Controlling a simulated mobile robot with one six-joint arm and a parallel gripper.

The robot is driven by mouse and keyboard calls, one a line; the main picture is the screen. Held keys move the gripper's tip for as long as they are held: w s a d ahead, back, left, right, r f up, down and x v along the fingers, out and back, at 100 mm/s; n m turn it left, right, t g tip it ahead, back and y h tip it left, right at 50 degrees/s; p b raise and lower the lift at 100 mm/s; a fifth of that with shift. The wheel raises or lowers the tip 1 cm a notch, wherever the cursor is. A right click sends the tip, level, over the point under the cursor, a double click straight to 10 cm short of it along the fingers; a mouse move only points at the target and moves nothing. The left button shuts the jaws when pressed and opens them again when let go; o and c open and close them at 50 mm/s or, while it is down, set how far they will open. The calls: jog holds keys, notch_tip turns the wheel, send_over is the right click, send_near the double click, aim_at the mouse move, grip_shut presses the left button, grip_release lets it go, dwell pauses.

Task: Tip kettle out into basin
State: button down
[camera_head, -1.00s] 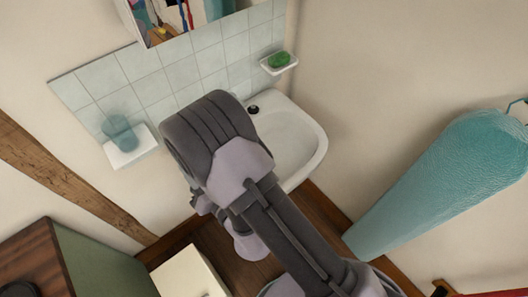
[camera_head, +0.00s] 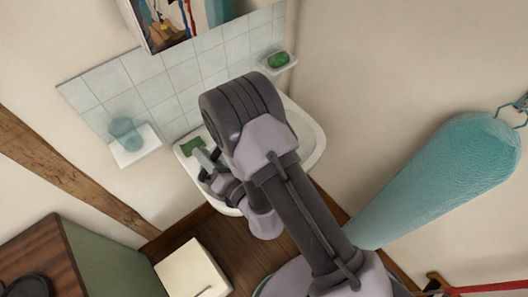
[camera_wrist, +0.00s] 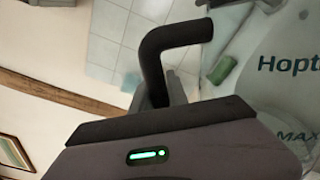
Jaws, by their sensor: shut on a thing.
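The kettle (camera_wrist: 285,75) shows at the right of the wrist view as a pale, see-through body with "Hopt" and "MAX" lettering. A dark bent handle (camera_wrist: 175,36) rises from between my jaws. My gripper (camera_wrist: 165,100) is shut on the kettle by this handle. The white basin (camera_head: 309,140) is on the wall in the head view, partly hidden behind my arm. My gripper (camera_head: 212,165) is over the basin's left part in that view. The kettle cannot be made out clearly there, and its contents and exact tilt cannot be told.
A green block (camera_head: 192,146) lies at the basin's back left; a green soap (camera_head: 278,60) sits on a right shelf. A glass (camera_head: 124,133) stands on a left shelf (camera_head: 136,150).

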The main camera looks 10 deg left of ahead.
jog(key=shift+w+d+r+m+p, duration=0.6)
jog(key=shift+w+m+p, duration=0.2)
jog(key=shift+m+p, duration=0.15)
dwell(1.4)
jog(key=shift+w+d+r+m+p, duration=0.2)
jog(key=shift+w+d+m+p, duration=0.1)
jog(key=shift+w+m+p, duration=0.2)
jog(key=shift+w+d+r+m+p, duration=0.15)
jog(key=shift+w+d+m+p, duration=0.1)
jog(key=shift+w+m+p, duration=0.15)
dwell(1.0)
